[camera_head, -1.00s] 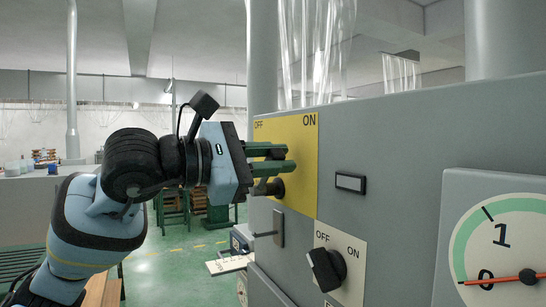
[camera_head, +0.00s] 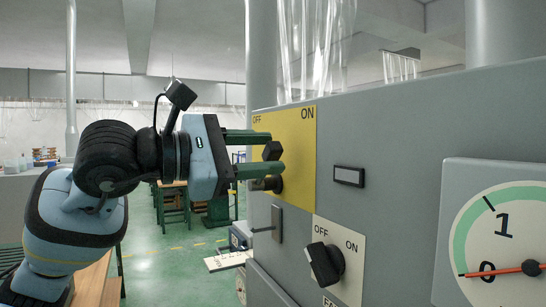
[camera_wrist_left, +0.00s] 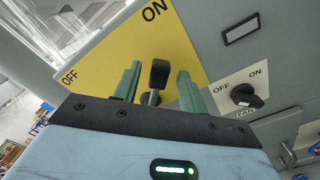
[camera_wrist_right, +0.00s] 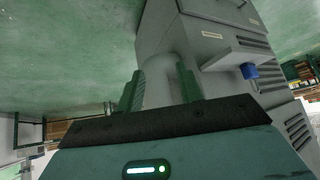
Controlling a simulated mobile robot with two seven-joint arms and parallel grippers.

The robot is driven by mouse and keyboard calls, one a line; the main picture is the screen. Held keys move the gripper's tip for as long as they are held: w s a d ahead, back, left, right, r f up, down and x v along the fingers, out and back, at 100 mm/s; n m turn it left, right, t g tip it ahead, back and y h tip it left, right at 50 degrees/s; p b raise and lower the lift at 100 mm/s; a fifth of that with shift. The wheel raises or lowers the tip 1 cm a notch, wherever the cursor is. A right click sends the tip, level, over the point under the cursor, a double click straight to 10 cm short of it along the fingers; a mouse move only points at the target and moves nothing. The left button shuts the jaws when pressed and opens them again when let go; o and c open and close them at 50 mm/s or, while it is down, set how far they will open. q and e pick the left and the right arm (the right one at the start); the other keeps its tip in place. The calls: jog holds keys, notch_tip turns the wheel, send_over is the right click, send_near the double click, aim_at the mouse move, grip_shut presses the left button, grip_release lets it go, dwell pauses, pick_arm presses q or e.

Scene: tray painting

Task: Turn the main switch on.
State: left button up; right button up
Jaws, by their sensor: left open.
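The main switch is a yellow panel (camera_head: 300,165) marked OFF at its upper left and ON at its upper right. Its black lever knob (camera_head: 272,151) stands out from the panel above a dark pivot. My left gripper (camera_head: 276,154) is open in front of the panel, one green finger above the knob and one below. In the left wrist view the knob (camera_wrist_left: 159,74) stands between the two fingers, with visible gaps on both sides. I cannot tell which mark the lever points to. My right gripper (camera_wrist_right: 161,72) is open and empty, away from the switch.
A black rotary FAN knob (camera_head: 326,264) with its own OFF and ON marks sits below the main switch. A small rectangular dark-framed plate (camera_head: 349,176) and a round gauge (camera_head: 510,235) are to the right. A grey lever box (camera_head: 277,225) is just under the panel.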

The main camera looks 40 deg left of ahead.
aim_at(266, 157)
pick_arm(q)
jog(key=v, duration=0.1)
jog(key=b+v, duration=0.1)
jog(key=v, duration=0.1)
jog(key=shift+s+a+f, duration=0.2)
jog(key=shift+s+f, duration=0.1)
jog(key=shift+s, duration=0.05)
jog(key=shift+r+b+v, duration=0.2)
jog(key=shift+b+v, duration=0.3)
jog(key=shift+v, duration=0.45)
pick_arm(e)
jog(key=shift+s+a+f, duration=0.1)
jog(key=shift+s+f, duration=0.1)
jog(key=shift+f, duration=0.4)
jog(key=shift+s+a+f, duration=0.1)
jog(key=shift+s+f, duration=0.1)
jog(key=shift+f, duration=0.4)
pick_arm(q)
jog(key=shift+d, duration=0.1)
pick_arm(e)
jog(key=shift+s, duration=0.25)
